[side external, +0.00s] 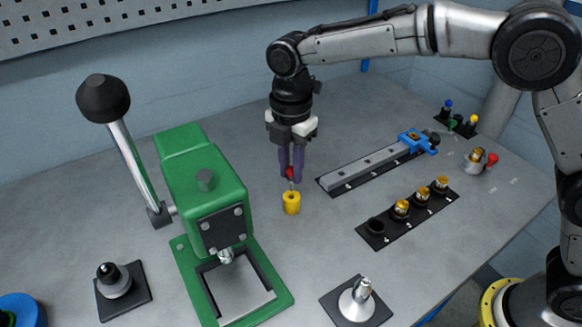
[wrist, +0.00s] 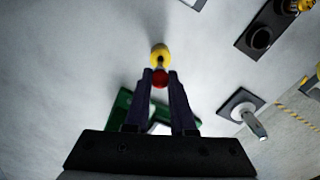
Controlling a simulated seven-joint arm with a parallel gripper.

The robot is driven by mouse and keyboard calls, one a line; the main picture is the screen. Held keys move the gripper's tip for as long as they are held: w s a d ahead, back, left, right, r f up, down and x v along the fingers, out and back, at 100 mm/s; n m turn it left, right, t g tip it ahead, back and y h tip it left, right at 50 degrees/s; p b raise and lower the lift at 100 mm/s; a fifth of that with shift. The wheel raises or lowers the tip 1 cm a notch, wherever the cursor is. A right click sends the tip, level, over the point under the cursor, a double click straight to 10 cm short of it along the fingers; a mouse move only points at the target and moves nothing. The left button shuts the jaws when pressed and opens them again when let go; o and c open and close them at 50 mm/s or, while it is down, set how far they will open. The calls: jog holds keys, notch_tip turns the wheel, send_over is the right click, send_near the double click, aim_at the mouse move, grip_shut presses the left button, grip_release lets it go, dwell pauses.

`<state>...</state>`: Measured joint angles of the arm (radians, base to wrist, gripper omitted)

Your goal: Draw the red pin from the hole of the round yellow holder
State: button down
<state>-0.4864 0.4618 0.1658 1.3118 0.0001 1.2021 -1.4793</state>
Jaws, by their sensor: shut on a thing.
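The round yellow holder (side external: 292,203) stands on the grey bench right of the green press. My gripper (side external: 291,177) points down above it, with its purple fingers shut on the red head of the pin (side external: 289,172). A short length of thin grey shank shows between the red head and the holder's top. I cannot tell how much of the shank is inside the hole. In the wrist view the red head (wrist: 160,79) sits between the fingertips, and the yellow holder (wrist: 160,51) shows just beyond it.
A green lever press (side external: 205,190) stands to the left. A grey rail with a blue clamp (side external: 414,140) lies to the right. A black strip of sockets (side external: 375,226) holds several brass parts. A silver post on a black plate (side external: 357,302) is in front. Bare bench surrounds the holder.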

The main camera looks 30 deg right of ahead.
jog(key=shift+r, duration=2)
jog(key=shift+w+d, duration=0.15)
jog(key=shift+d, duration=0.2)
jog(key=d+f+m, duration=0.2)
jog(key=d+m, duration=0.5)
jog(key=d+f+m, duration=0.1)
jog(key=d+m, duration=0.6)
jog(key=d, duration=0.1)
jog(key=w+d+f+m, duration=0.1)
jog(key=d+f+m, duration=0.1)
jog(key=d+m, duration=0.5)
jog(key=shift+d+f+m, duration=0.3)
jog(key=shift+m, duration=0.3)
jog(key=m, duration=0.3)
jog(key=shift+w+f+m, duration=0.15)
jog(key=shift+f+m, duration=0.05)
jog(key=shift+m, duration=0.2)
